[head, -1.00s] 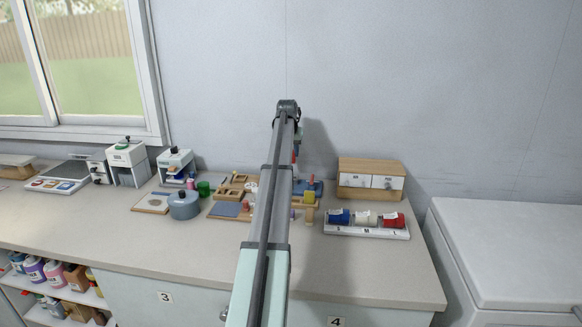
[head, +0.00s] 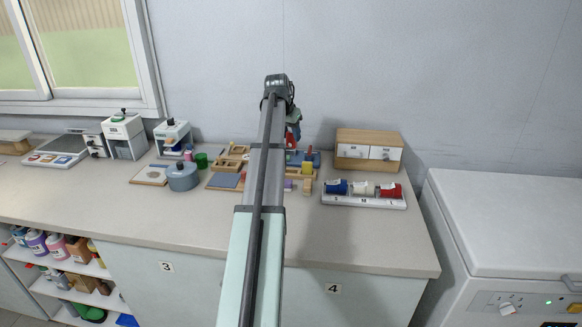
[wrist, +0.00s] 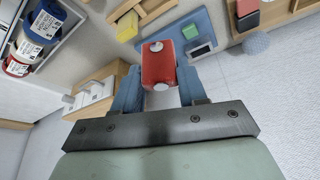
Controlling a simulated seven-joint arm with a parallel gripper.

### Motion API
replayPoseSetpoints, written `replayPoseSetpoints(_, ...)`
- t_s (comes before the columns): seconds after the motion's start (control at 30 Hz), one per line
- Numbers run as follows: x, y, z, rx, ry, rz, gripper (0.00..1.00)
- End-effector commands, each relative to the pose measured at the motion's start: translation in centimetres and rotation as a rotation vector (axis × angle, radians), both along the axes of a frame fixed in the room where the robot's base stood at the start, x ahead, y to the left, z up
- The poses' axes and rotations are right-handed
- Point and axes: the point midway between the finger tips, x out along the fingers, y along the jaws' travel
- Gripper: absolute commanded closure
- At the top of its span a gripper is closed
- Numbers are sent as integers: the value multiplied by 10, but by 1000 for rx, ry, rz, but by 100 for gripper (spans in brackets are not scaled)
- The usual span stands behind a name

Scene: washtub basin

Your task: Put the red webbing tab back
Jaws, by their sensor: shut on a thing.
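My gripper (wrist: 160,78) is shut on a red block-like piece with pale round ends, the red webbing tab (wrist: 159,62) by its colour. The blue fingers press it from both sides, above the counter. In the head view a bit of red (head: 291,134) shows beside my arm's end, high in front of the wall; my arm hides most of it. A white tray (head: 364,202) on the counter at right holds a blue, a white and a red roll (head: 390,191). The tray's rolls also show at the upper left of the wrist view (wrist: 18,68).
A wooden box with two white drawers (head: 368,150) stands behind the tray. A blue board (wrist: 204,26) with small blocks lies beyond the held piece in the wrist view. Wooden trays (head: 232,160), a grey pot (head: 183,177) and small machines stand left. The counter's front strip is clear.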

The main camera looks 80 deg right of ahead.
Motion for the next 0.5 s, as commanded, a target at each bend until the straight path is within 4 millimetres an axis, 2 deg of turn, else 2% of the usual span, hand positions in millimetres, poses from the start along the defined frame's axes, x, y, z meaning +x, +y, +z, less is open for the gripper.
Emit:
replayPoseSetpoints(0.3,0,1,-49,2,0,0,92)
replayPoseSetpoints(0.5,0,1,-62,1,0,0,92)
